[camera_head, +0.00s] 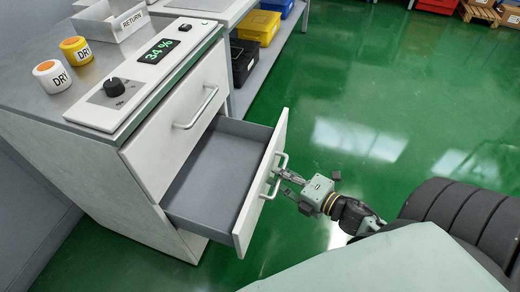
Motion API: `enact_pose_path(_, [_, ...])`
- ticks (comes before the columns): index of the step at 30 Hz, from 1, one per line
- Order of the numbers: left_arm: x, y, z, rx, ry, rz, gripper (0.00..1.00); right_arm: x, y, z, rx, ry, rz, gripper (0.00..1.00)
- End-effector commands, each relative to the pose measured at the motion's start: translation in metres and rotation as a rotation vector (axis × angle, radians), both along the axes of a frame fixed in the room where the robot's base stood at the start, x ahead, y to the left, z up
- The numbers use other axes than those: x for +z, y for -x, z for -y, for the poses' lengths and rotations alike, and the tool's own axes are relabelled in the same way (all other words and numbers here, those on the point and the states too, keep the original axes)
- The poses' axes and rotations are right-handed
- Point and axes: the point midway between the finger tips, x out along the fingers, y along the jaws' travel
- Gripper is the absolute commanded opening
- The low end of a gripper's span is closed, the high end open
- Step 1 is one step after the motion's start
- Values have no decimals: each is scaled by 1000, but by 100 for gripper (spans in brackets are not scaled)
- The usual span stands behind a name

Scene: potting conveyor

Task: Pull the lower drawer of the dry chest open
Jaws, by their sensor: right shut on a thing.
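The dry chest (90,165) is a light grey cabinet at the left, with a 34 % display on its top. Its lower drawer (262,185) stands pulled well out, and its grey inside looks empty. Its upper drawer (185,120) is shut. My right gripper (279,178) is at the lower drawer's front and is shut on its bar handle (274,188). The fingertips are small in the picture and partly overlap the handle. My left gripper is not in view.
Two DRY jars (50,76) and a RETURN tray (108,20) stand on top. Yellow (257,27) and black (243,62) bins sit under the bench beyond. The green floor (390,100) to the right is clear up to a pallet (480,12).

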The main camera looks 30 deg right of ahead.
Motion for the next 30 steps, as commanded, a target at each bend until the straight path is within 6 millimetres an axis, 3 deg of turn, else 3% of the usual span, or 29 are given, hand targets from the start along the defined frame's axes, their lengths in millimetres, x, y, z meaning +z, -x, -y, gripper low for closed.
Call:
enact_pose_path(6, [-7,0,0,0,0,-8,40,1,18,14,2,5,2,0])
enact_pose_path(19, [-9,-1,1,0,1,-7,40,1,21,17,2,6,5,0])
enact_pose_path(20, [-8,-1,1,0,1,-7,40,1,21,16,2,6,5,12])
enact_pose_path(24, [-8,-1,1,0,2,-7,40,1,21,17,1,4,3,24])
enact_pose_path(30, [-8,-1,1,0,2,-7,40,0,21,17,0,2,1,29])
